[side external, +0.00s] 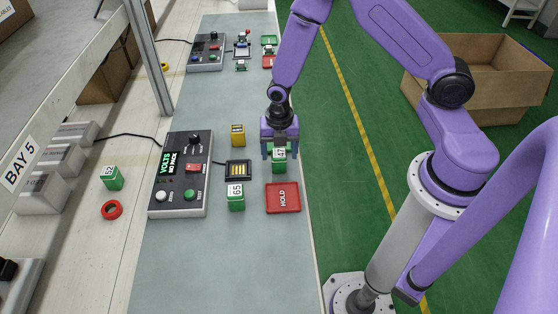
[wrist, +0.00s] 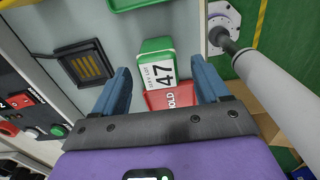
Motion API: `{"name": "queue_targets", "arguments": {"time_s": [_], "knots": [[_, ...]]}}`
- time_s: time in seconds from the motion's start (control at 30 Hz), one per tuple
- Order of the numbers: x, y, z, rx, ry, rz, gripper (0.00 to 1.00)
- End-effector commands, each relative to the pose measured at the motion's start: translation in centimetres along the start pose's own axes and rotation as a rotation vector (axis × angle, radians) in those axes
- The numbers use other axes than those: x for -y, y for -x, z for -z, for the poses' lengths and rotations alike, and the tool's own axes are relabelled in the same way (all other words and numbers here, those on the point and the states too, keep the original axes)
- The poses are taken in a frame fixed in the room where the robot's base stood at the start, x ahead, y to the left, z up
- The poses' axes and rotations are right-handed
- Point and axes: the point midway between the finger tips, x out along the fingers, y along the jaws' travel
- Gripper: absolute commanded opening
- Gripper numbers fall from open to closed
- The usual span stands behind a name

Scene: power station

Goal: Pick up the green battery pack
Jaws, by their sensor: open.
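A green battery pack (side external: 279,161) with a white label reading 47 stands on the grey mat, just beyond the red HOLD tray. My gripper (side external: 280,153) is right over it, pointing down. In the wrist view the green pack (wrist: 157,62) shows between the two blue fingers of my gripper (wrist: 169,78), with a gap on each side. The jaws are open and do not appear to touch it. Another green pack (side external: 236,198), marked 65, stands left of the HOLD tray, and a third green pack (side external: 111,178) stands on the white bench at left.
The red HOLD tray (side external: 283,198) lies near the mat's right edge. A slotted black dock (side external: 238,170), a yellow pack (side external: 238,135) and a tester (side external: 182,174) are to the left. A green tray (wrist: 140,4) shows at the top of the wrist view. The near mat is clear.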

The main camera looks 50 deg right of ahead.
Motion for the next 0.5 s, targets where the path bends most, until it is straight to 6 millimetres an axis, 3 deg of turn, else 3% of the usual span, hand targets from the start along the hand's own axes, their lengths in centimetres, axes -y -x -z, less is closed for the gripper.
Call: {"name": "queue_targets", "arguments": {"time_s": [0.2,0.5], "knots": [[-0.1,-2.6,-0.1,0.0,0.0,0.002,0.74],[-0.1,-3.3,-0.1,0.001,0.0,-0.002,0.74]]}}
